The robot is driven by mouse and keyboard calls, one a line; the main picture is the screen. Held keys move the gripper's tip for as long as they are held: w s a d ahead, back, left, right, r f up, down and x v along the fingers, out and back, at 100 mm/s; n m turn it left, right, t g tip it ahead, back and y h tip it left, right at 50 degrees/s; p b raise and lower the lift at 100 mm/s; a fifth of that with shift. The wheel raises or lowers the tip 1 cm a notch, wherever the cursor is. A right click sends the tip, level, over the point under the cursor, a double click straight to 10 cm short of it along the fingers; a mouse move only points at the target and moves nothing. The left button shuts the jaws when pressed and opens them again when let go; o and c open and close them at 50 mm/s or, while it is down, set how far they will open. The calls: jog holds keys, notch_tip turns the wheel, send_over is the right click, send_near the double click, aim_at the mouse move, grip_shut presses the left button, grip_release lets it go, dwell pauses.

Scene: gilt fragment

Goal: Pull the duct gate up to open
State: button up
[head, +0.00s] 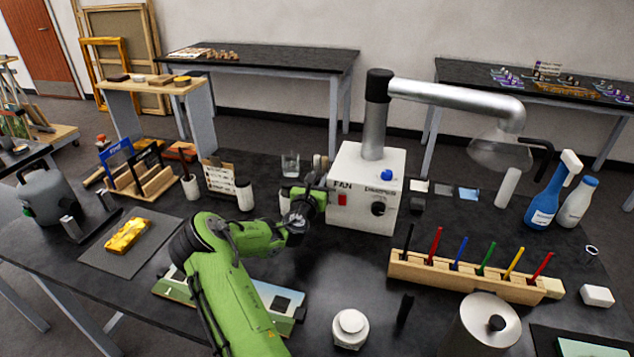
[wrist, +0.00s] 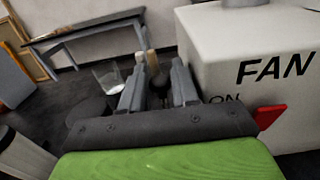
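The white fan box (head: 362,180) stands on the black table with a silver duct (head: 374,130) rising from its top. The duct has a black collar (head: 378,85) and bends right to a clear hood (head: 500,150). I cannot tell which part is the duct gate. My gripper (head: 312,190) is beside the box's left side, its fingertips partly hidden in the head view. In the wrist view my gripper (wrist: 158,82) has its fingers apart, left of the fan box (wrist: 225,45). Wooden-tipped items (wrist: 149,62) show beyond the gap; I see nothing held.
A glass beaker (head: 290,164) stands behind my gripper. A wooden marker rack (head: 465,277) is at the front right. A white container (head: 246,196) is left of my gripper.

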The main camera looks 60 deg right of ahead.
jog(key=s+a+b, duration=0.1)
jog(key=s+a, duration=0.1)
jog(key=a, duration=1.3)
jog(key=shift+s+a+b, duration=0.25)
jog(key=shift+a+b, duration=0.05)
jog(key=shift+b, duration=0.1)
